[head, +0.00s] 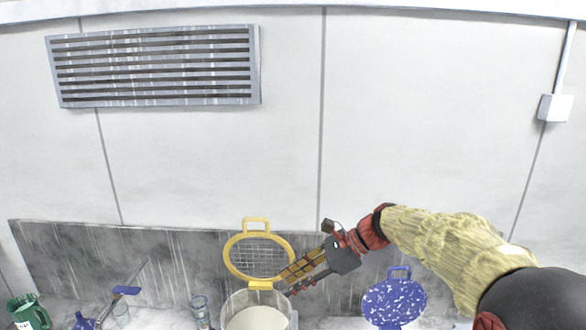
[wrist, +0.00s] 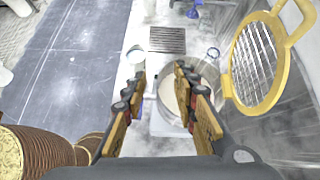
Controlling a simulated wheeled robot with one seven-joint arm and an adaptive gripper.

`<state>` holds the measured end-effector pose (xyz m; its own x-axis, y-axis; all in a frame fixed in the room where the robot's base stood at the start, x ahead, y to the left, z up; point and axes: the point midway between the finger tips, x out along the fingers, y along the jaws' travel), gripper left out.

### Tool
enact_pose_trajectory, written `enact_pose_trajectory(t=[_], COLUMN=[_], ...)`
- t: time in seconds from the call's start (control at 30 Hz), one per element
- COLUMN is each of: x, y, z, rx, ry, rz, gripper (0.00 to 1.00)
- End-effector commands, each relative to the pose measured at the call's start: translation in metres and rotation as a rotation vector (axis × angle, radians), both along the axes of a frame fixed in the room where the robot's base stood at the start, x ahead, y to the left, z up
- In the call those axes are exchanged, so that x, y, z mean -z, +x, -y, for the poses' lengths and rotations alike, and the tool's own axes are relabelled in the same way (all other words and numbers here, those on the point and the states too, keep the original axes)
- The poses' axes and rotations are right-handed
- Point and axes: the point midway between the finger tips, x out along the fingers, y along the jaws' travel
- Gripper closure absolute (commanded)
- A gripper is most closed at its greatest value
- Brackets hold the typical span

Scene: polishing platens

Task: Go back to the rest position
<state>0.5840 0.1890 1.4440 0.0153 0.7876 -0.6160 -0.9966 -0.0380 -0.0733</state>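My gripper (head: 292,279) reaches in from the right in the head view and points down and left over a pale round container (head: 238,303). In the wrist view my gripper (wrist: 160,78) has its two fingers apart, with nothing visible between the tips. The container (wrist: 172,100) shows behind and between the fingers, partly hidden by them. A yellow-rimmed mesh lid (head: 229,258) stands raised at the back of the container, just left of my gripper. It also shows in the wrist view (wrist: 237,92), right of the fingers.
A blue speckled disc with a handle (head: 394,303) stands to the right, below my arm. A green mug (head: 28,313), a blue tap-like piece (head: 125,291) and a glass (head: 200,310) are at left. A grey splash panel (head: 80,250) backs the worktop.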

Motion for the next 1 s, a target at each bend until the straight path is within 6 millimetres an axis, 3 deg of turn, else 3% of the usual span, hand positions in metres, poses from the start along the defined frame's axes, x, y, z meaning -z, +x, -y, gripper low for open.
enact_pose_trajectory(t=[0.03,0.2,0.6,0.8,1.0], x=[0.015,0.048,0.148,0.2,0.227], y=[-0.02,-0.081,-0.212,-0.26,-0.284], z=[0.006,0.036,0.121,0.162,0.185], rx=[-0.04,-0.21,-0.712,-0.989,-1.169], ry=[-0.052,-0.247,-0.718,-0.941,-1.07], rz=[0.071,0.306,0.784,0.953,1.029], gripper=[0.71,0.71,0.71,0.71,0.71])
